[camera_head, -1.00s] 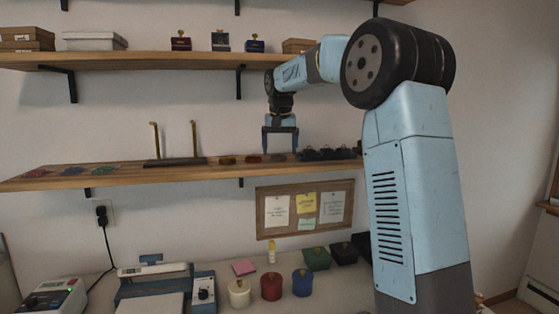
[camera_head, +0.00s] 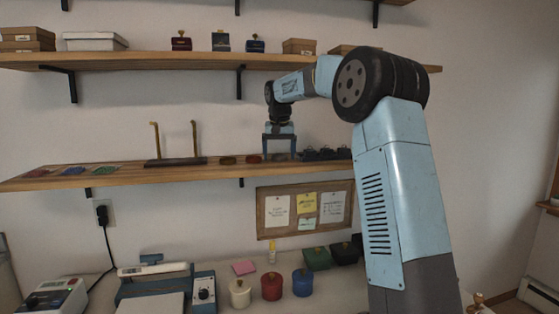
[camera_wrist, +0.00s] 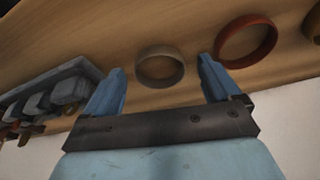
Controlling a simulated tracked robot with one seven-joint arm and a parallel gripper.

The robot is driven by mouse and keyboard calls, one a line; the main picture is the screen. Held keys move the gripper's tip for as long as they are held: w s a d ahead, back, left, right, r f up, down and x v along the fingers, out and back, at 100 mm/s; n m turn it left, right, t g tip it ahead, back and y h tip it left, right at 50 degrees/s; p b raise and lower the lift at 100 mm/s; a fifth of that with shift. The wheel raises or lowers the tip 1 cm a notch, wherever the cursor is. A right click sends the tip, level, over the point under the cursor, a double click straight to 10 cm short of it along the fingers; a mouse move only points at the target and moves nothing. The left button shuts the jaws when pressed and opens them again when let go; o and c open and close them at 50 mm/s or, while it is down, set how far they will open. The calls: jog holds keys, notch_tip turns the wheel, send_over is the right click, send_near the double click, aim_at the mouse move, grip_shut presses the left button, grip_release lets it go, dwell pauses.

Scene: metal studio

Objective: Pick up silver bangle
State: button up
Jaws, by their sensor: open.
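The silver bangle (camera_wrist: 160,67) lies on the wooden shelf (camera_wrist: 270,90) in the wrist view, a greyish ring between the lines of my two fingers and just beyond their tips. My gripper (camera_wrist: 160,80) is open, with a blue finger on either side and nothing held. In the head view my gripper (camera_head: 280,158) hangs over the middle shelf, its fingertips close to the board. The silver bangle is too small to make out clearly there, at or behind the fingers.
A reddish-brown bangle (camera_wrist: 246,41) lies close by the right finger. In the head view a stand with two brass posts (camera_head: 176,161) is farther left on the shelf.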

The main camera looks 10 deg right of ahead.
jog(key=c, duration=1.1)
jog(key=shift+c, duration=0.2)
